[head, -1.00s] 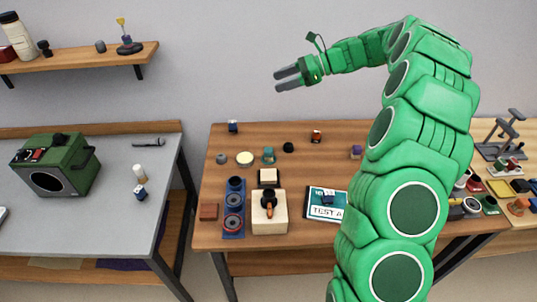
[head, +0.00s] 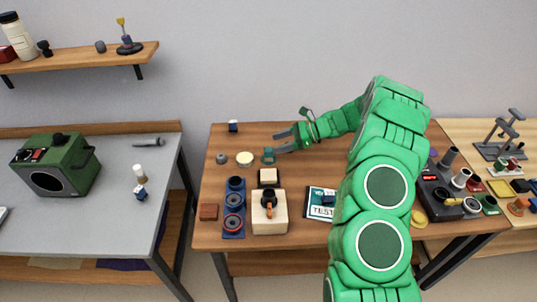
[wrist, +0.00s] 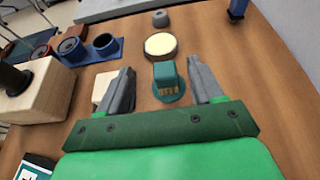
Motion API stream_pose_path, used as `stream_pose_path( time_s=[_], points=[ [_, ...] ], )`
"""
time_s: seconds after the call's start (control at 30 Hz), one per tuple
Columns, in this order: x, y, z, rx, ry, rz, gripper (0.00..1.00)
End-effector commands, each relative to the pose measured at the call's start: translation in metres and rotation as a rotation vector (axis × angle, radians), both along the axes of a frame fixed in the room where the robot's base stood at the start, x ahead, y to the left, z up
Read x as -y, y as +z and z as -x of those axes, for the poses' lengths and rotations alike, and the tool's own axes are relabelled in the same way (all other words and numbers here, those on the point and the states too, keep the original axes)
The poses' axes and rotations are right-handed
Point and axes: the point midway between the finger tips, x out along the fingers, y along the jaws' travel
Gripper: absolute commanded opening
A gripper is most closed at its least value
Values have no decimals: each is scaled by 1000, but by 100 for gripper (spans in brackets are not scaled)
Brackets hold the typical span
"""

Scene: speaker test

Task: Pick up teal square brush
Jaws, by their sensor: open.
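The teal square brush (head: 268,156) stands on the wooden table in the head view, just left of my gripper's fingertips. My gripper (head: 277,142) is open and empty, low over the table. In the wrist view its two grey fingers (wrist: 160,80) lie on either side of the brush, with space between each finger and it. I cannot tell whether the fingertips are at the brush's height.
A round cream-topped item (wrist: 160,45) is close beyond the brush, with a grey knob (wrist: 160,18) farther on. A wooden block with a black knob (wrist: 28,90) and a blue speaker panel (head: 234,206) stand nearby. The table right of the brush is bare in the wrist view.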

Motion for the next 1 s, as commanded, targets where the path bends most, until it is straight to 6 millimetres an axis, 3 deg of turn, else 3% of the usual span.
stream_pose_path(
  time_s=[0.13, 0.67, 1.0],
  points=[
    [0, -20, 0, -2, 0, -1, 66],
    [-30, -36, -1, 1, 0, 1, 66],
    [-67, -54, -2, 1, 1, -1, 66]
  ],
)
